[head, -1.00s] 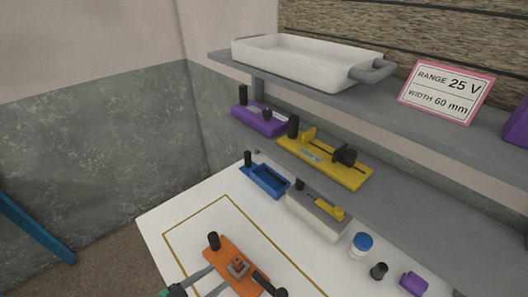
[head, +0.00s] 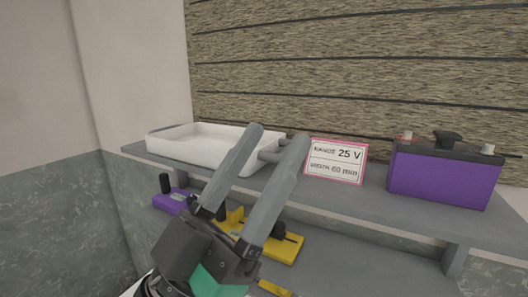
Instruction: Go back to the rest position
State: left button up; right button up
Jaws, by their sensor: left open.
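My left gripper (head: 259,140) is large in the middle of the head view. Its two long grey fingers point up and to the right, are spread apart, and hold nothing that I can see. It is in front of the shelves and hides part of the white tray (head: 165,144) and of the yellow device (head: 286,250). I cannot tell how far it is from them. My right gripper is not in view.
A purple device (head: 168,201) and the yellow one are on the lower level. A slatted wall (head: 350,70) is behind.

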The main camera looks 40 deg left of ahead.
pick_arm(q)
jog(key=shift+s+d+r+h, duration=0.15)
jog(key=shift+s+r, duration=0.05)
jog(key=shift+r, duration=0.15)
jog(key=shift+s+d+r+h, duration=0.1)
jog(key=shift+s+r+h, duration=0.1)
jog(key=shift+r, duration=0.15)
